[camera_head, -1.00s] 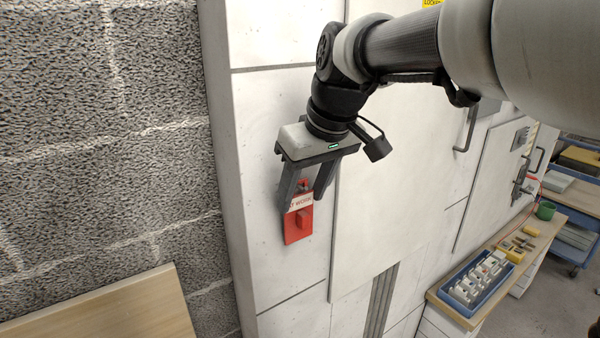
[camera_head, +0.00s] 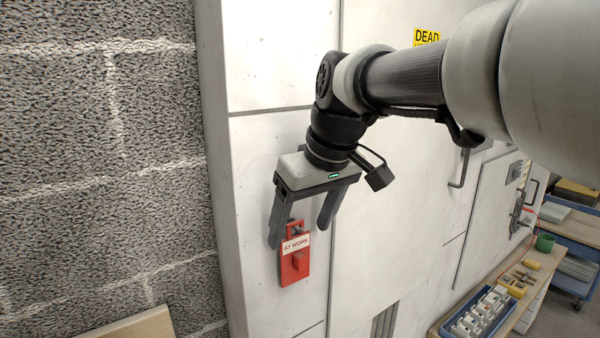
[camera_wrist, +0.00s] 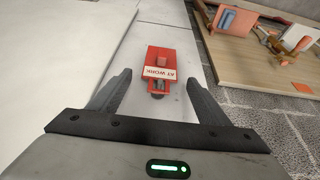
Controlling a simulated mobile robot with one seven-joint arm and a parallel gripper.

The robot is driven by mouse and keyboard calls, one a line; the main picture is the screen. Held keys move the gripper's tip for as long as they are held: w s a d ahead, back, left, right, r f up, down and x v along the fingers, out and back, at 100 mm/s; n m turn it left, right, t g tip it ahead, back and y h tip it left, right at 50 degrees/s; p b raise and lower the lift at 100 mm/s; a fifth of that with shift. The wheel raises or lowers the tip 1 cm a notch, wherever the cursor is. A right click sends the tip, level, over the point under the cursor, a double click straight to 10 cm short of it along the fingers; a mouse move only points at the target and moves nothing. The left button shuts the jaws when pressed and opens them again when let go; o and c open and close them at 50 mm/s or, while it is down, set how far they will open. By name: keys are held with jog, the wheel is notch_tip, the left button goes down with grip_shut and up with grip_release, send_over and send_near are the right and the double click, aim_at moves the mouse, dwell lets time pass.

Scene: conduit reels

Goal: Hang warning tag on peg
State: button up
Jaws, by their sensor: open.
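The red warning tag (camera_head: 294,262) with a white "AT WORK" label is at the white cabinet front, below my gripper in the head view. In the wrist view the tag (camera_wrist: 161,66) lies between and beyond my fingertips, apart from both. A small dark peg (camera_head: 296,226) shows at the tag's top edge; the tag appears to hang there, though the exact contact is too small to tell. My gripper (camera_head: 298,238) is open and empty, its two dark fingers spread to either side of the tag's upper end.
A rough block wall is at the left. A wooden board (camera_wrist: 262,58) with orange items shows in the wrist view. At the right are a door handle (camera_head: 460,168), a bench with a blue bin (camera_head: 446,328) of pale parts, and a blue cart (camera_head: 572,262).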

jog(key=p+v, duration=0.1)
jog(key=v, duration=1.4)
jog(key=s+d+f+m+t+h+p, duration=0.1)
jog(key=s+d+f+m, duration=0.2)
jog(key=s+f, duration=0.3)
jog(key=s+d+f+m+h+p, duration=0.1)
jog(key=s+d+f+m, duration=0.2)
jog(key=f, duration=1)
jog(key=s+d, duration=0.3)
jog(key=shift+d+f+m+t+h, duration=0.25)
jog(key=shift+f+m+t+h, duration=0.05)
jog(key=shift+m+t, duration=0.1)
jog(key=shift+s, duration=0.1)
